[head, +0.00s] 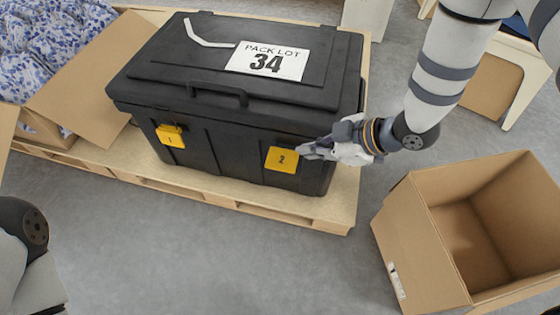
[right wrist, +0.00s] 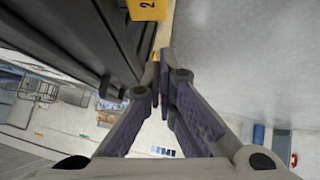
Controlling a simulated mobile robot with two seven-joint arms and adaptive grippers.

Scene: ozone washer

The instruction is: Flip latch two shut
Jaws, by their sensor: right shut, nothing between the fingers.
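The black case (head: 225,135) stands on a wooden pallet with its lid down. Latch two (head: 281,159) is a yellow plate marked 2 on the right of its front face. It also shows at the top edge of the right wrist view (right wrist: 147,9). Latch one (head: 170,136) is a yellow plate marked 1 on the left of the front. My right gripper (head: 306,152) is shut and empty, with its tips close to the right edge of latch two. I cannot tell whether they touch. The shut fingers show in the right wrist view (right wrist: 162,85). My left gripper is not in view.
The pallet (head: 240,203) juts out in front of the case. An open empty cardboard box (head: 420,245) stands on the floor at the lower right. Another box with blue-and-white cloth (head: 45,50) is at the upper left. The grey floor in front is clear.

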